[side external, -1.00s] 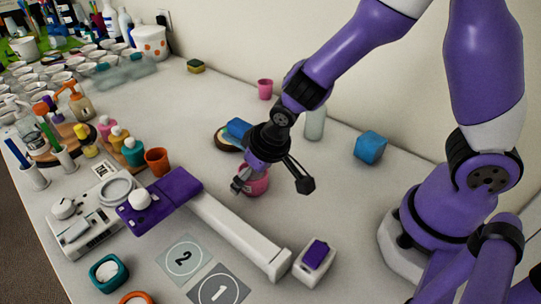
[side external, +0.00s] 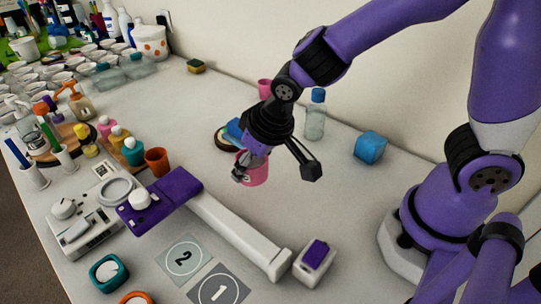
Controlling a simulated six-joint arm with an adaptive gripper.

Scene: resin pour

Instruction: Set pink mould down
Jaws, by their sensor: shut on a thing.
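A pink mould (side external: 256,176), cup-shaped and roughly upright, is at the middle of the table in the side external view. My gripper (side external: 262,162) is shut on it from above, and its fingers and wrist cover part of the mould. I cannot tell for sure whether its base touches the table. A second pink cup (side external: 264,86) stands farther back near the wall, partly behind my arm.
A purple-and-white long device (side external: 235,230) lies nearby. A blue block (side external: 370,147) and a clear bottle (side external: 315,122) stand behind. The table right of the mould is clear.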

